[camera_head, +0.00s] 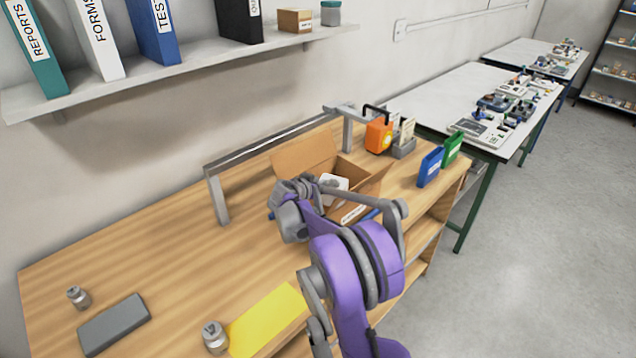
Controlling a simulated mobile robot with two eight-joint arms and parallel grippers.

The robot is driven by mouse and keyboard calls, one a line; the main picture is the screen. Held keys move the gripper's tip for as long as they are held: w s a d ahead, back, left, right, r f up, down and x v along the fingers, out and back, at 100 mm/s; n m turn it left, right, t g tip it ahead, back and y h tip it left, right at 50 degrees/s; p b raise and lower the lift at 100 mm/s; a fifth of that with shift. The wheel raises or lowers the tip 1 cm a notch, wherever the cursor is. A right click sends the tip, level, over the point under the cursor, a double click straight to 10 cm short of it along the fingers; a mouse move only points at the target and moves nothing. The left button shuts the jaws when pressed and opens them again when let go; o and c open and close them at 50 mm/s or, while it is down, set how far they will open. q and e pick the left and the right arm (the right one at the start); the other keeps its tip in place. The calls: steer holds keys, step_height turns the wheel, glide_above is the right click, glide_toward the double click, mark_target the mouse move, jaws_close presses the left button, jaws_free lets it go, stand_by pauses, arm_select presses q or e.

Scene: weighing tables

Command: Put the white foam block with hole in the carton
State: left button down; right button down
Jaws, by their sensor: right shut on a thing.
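The open brown carton (376,184) stands on the wooden table, with a flap raised on its left side. The white foam block with hole (337,182) shows at the carton's opening, just beyond my right gripper (318,187). My right gripper is shut on the block at the carton's near left side. The fingertips, the block's lower part and much of the carton's inside are hidden by my right wrist and arm. I cannot tell whether the block touches the carton's floor. My left gripper is not in view.
A metal rail (265,139) stands behind the carton. An orange device (378,136) and blue (430,167) and green (452,149) boxes stand to its right. A yellow sheet (270,318), grey slab (113,324) and two metal weights (214,337) lie nearer. The table's left middle is clear.

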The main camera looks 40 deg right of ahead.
steer(key=shift+f, duration=0.6)
steer(key=c, duration=0.8)
jaws_free()
steer(key=shift+r, duration=0.1)
steer(key=shift+r, duration=0.2)
steer(key=v, duration=1.2)
steer(key=s+a+f+n+y, duration=0.3)
steer(key=s+a+n+y, duration=0.1)
steer(key=s+a, duration=0.4)
steer(key=s+a+f+n+y, duration=0.3)
steer(key=s+a, duration=0.6)
steer(key=a, duration=0.3)
steer(key=s+a+f+n+t+y, duration=0.1)
steer(key=s+a+f+n+y, duration=0.2)
steer(key=s+a+n+y, duration=0.2)
steer(key=shift+s+a+n, duration=0.3)
steer(key=shift+s+a, duration=0.25)
steer(key=shift+a, duration=0.3)
steer(key=shift+s+a+n, duration=0.3)
steer(key=shift+s+a, duration=0.3)
steer(key=shift+a, duration=0.3)
steer(key=shift+s+a+n, duration=0.3)
steer(key=shift+s+a, duration=0.25)
steer(key=shift+a, duration=0.3)
